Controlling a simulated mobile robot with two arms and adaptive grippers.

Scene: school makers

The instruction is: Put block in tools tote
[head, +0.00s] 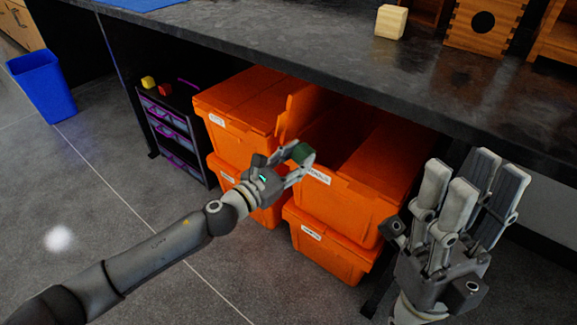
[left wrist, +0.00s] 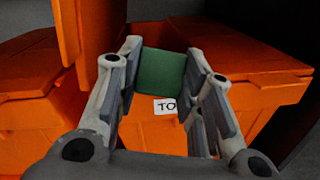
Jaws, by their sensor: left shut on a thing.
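A green block (head: 303,153) is held between the fingers of my left gripper (head: 295,163), in front of the upper orange totes under the bench. In the left wrist view the green block (left wrist: 162,72) sits between both fingers. My right gripper (head: 473,185) is open and empty, in front of the bench at right.
The upper left tote (head: 235,105) appears lidded; more totes (head: 335,250) sit below. A dark drawer unit (head: 172,130) carries small colored items. A blue bin (head: 42,85) stands far left. The dark bench top (head: 280,35) overhangs the totes and bears a pale wooden block (head: 390,22).

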